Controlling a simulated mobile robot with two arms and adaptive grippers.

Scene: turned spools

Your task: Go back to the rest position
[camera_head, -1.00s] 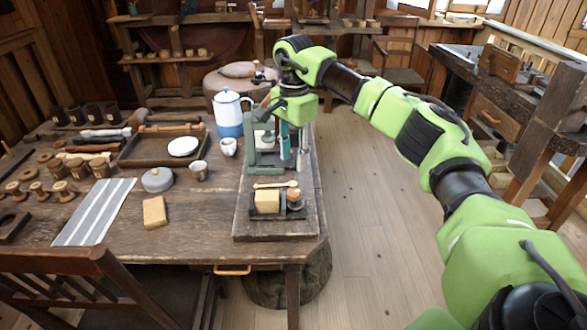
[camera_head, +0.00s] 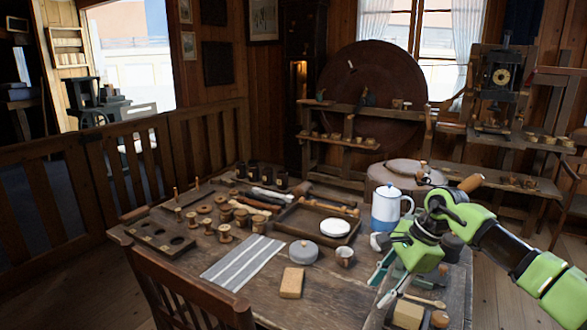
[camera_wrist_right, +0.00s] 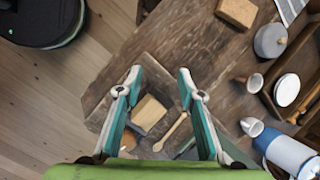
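My right gripper (camera_head: 378,286) is over the right end of the wooden table (camera_head: 335,299). In the right wrist view its two teal fingers (camera_wrist_right: 159,74) are spread wide apart with nothing held between them. Below them lie a pale block (camera_wrist_right: 149,113) and a wooden spoon (camera_wrist_right: 171,132) on a dark board, apart from the fingers. The block also shows in the head view (camera_head: 408,314). My left gripper is in neither view.
Close to my right arm stands a white and blue pot (camera_head: 385,211). A mug (camera_head: 344,256), a grey lidded pot (camera_head: 303,252), a tan block (camera_head: 291,283), a striped cloth (camera_head: 242,262) and several wooden spools (camera_head: 224,233) fill the table's middle and left. A chair (camera_head: 185,292) stands in front.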

